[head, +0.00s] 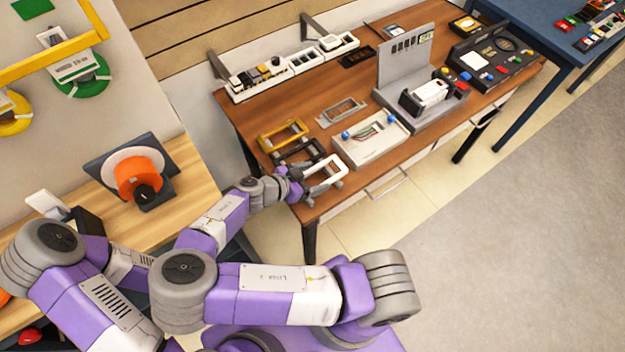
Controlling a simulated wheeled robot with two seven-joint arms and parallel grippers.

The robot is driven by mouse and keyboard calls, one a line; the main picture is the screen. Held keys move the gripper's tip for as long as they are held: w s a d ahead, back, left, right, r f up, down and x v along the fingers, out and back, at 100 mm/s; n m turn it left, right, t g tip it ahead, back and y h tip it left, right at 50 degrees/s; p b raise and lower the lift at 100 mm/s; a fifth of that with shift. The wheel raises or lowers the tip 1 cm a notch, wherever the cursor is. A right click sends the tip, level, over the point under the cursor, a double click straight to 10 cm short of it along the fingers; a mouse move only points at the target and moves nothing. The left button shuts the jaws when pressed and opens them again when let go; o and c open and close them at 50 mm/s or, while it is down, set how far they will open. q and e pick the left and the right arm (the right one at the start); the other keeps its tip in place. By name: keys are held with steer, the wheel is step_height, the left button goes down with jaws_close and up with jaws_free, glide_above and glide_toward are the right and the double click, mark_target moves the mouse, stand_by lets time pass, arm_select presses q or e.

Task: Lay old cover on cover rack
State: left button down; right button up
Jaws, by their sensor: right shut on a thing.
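My right gripper (303,184) is at the front left corner of the brown workbench. It is shut on a white rectangular frame, which looks like the old cover (326,170), and holds it by its left side at the bench's front edge. I cannot tell whether the cover touches the bench top. Just behind it are a black frame (297,151) and a yellow frame (283,134), side by side. They seem to mark the cover rack, but the rack's own body is hard to make out. My left gripper is out of view.
On the brown bench (300,93), a grey tray with wires (370,142) stands right of the cover. A flat grey frame (343,110) lies behind. A grey upright stand (408,65) and a dark button panel (490,60) are farther right. White bins (290,70) line the back.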

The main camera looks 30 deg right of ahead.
steer(key=shift+f, duration=0.9)
steer(key=shift+f+b, duration=0.45)
steer(key=shift+b, duration=0.1)
steer(key=o, duration=1)
steer(key=shift+r, duration=0.1)
steer(key=shift+r+p, duration=0.2)
steer(key=shift+p, duration=0.1)
steer(key=shift+r+p, duration=0.4)
steer(key=v, duration=0.7)
steer(key=shift+a+f, duration=0.1)
steer(key=shift+a, duration=0.15)
